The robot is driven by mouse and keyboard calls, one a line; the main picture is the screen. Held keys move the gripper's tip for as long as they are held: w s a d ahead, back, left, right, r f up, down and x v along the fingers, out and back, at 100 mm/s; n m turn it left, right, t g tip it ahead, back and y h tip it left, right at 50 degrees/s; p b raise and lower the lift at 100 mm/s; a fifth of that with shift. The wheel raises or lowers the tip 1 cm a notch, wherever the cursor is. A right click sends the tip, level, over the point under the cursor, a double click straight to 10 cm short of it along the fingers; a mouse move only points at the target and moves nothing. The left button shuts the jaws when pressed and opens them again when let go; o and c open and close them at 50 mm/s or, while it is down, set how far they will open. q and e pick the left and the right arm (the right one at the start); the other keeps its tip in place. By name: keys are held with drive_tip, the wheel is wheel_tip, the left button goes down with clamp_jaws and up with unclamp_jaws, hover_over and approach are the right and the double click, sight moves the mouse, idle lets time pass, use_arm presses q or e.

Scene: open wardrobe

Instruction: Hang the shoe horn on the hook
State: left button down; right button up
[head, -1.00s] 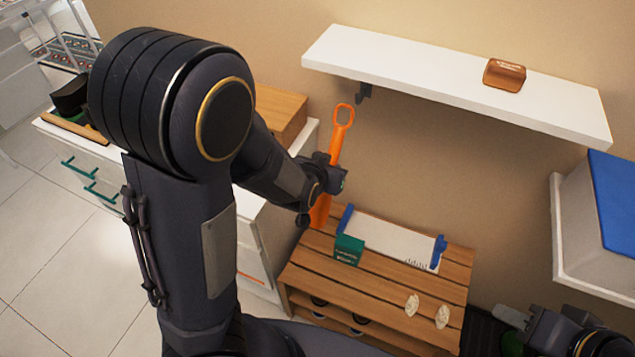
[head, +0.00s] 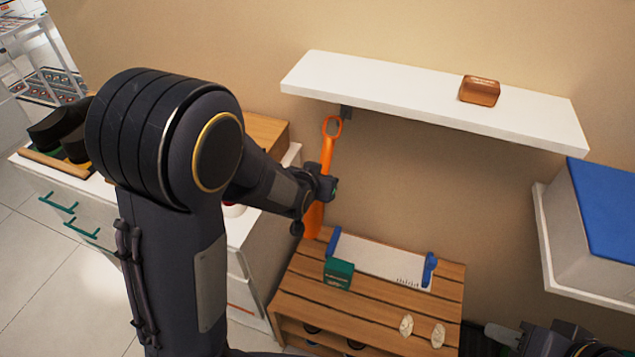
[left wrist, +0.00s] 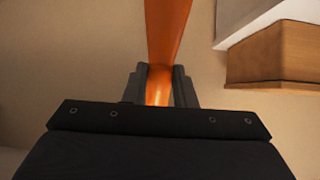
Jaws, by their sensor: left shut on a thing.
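The orange shoe horn (head: 326,160) stands nearly upright, its ring at the top, in front of the wall. My left gripper (head: 322,190) is shut on its middle. In the left wrist view the shoe horn (left wrist: 168,30) passes between the two fingers (left wrist: 158,88). The dark hook (head: 346,112) is under the left part of the white shelf. The ring is just left of and a little below the hook in the picture; whether they touch I cannot tell. My right gripper (head: 512,338) is partly seen at the lower right, its jaws unclear.
Below is a slatted wooden bench (head: 380,310) with a green box (head: 338,274), a white blue-ended item (head: 380,262) and two pale pieces. A white drawer cabinet (head: 100,210) stands left, a blue-topped box (head: 600,215) right.

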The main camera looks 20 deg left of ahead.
sight(325, 166)
use_arm(q)
drive_tip(key=shift+w+f+b, duration=0.1)
drive_tip(key=shift+w+b, duration=0.4)
drive_tip(key=shift+w, duration=1.65)
drive_tip(key=shift+w+d, duration=0.1)
drive_tip(key=shift+w, duration=0.5)
drive_tip(key=shift+w+f+b, duration=0.15)
drive_tip(key=shift+f+b, duration=0.3)
drive_tip(key=shift+b, duration=0.3)
drive_tip(key=shift+f+b, duration=1)
drive_tip(key=shift+f, duration=0.2)
drive_tip(key=shift+w+d+f+t+b, duration=0.1)
drive_tip(key=shift+w+f+t+b, duration=0.45)
drive_tip(key=shift+b, duration=1.25)
drive_tip(key=shift+w+a+f+t+b, duration=0.1)
drive_tip(key=shift+w+f+t+b, duration=0.15)
drive_tip(key=shift+w+t+b, duration=1)
drive_tip(key=shift+w+d+f+b, duration=0.1)
drive_tip(key=shift+w+f+b, duration=0.25)
drive_tip(key=shift+b, duration=1.95)
